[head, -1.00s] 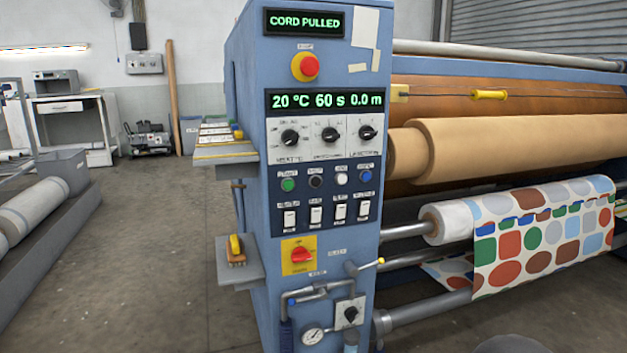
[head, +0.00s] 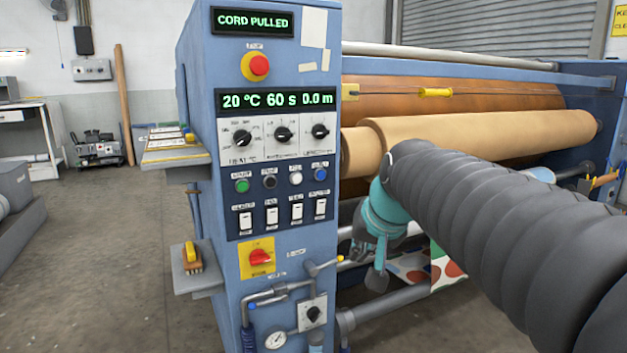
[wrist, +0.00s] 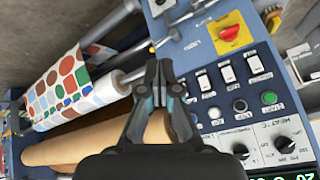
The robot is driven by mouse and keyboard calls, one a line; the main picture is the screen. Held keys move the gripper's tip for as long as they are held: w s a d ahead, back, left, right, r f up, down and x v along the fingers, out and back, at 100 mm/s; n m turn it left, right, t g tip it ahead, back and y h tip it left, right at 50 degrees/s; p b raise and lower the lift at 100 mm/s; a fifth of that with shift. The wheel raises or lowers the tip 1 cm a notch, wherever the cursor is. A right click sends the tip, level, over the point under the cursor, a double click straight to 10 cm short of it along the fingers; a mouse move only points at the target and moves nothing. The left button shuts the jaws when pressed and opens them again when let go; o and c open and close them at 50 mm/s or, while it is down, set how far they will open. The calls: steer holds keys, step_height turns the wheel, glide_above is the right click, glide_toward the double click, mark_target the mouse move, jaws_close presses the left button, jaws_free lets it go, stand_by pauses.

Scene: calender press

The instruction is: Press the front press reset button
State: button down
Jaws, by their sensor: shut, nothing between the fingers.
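The blue press control panel (head: 262,210) faces me in the head view. Its row of round buttons has a green one (head: 242,186), a black one (head: 269,182), a white one (head: 296,179) and a blue one (head: 321,174) at the right end. The labels above them are too blurred to read surely. The display (head: 252,21) reads CORD PULLED. My gripper (head: 376,278) is right of and below the buttons, apart from the panel, fingers downward. In the wrist view, my gripper (wrist: 160,68) is shut and empty; the white button (wrist: 214,113) shows right of it.
A red emergency knob (head: 258,65) is above the dials, and a red-yellow switch (head: 259,257) below the rocker switches. Pipes and a yellow-tipped valve lever (head: 325,266) stick out low down. Rollers (head: 490,130) extend behind my arm.

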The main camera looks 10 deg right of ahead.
mark_target(321, 175)
steer(key=w+d+r+m, duration=0.1)
steer(key=w+r, duration=0.1)
steer(key=w, duration=0.6)
steer(key=w+r+m+t+b, duration=0.1)
steer(key=w+r, duration=0.2)
steer(key=w, duration=0.5)
steer(key=shift+d+r+y, duration=0.3)
steer(key=shift+d+y, duration=0.1)
steer(key=shift+w+a+p, duration=0.45)
steer(key=shift+w+p, duration=0.35)
steer(key=shift+w, duration=0.6)
steer(key=shift+w+a+p, duration=0.45)
steer(key=shift+w+p, duration=0.3)
steer(key=shift+w, duration=0.6)
steer(key=shift+w+a+p, duration=0.45)
steer(key=shift+w+p, duration=0.35)
steer(key=shift+w, duration=0.6)
steer(key=shift+w, duration=0.1)
steer(key=shift+w+a+p, duration=0.15)
steer(key=shift+w+p, duration=0.15)
steer(key=shift+p, duration=0.15)
